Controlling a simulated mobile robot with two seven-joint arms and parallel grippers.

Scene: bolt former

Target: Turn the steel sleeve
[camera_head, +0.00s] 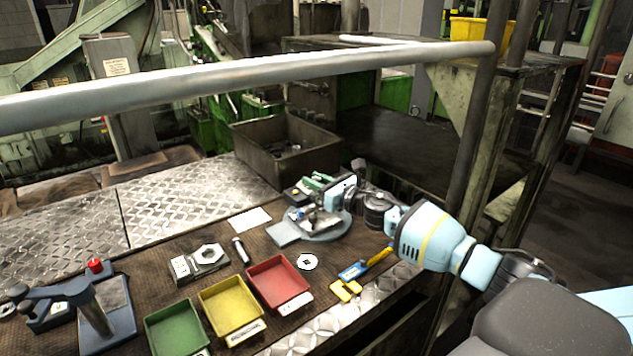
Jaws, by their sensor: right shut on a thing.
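My right arm reaches in from the right, and my right gripper (328,204) is over a blue-grey fixture with a round base (325,232) on the workbench. The gripper is shut on a small shiny steel piece, which looks like the steel sleeve (318,219), low over the fixture. The fingers and the fixture parts hide much of it, so I cannot tell whether it touches the fixture. My left gripper is not in view.
Green (177,328), yellow (231,305) and red (279,281) trays stand along the bench's front. A steel block with a hex nut shape (208,256) and a dark cylinder (240,250) lie behind them. A grey rail (250,78) crosses above; a metal bin (285,143) stands behind.

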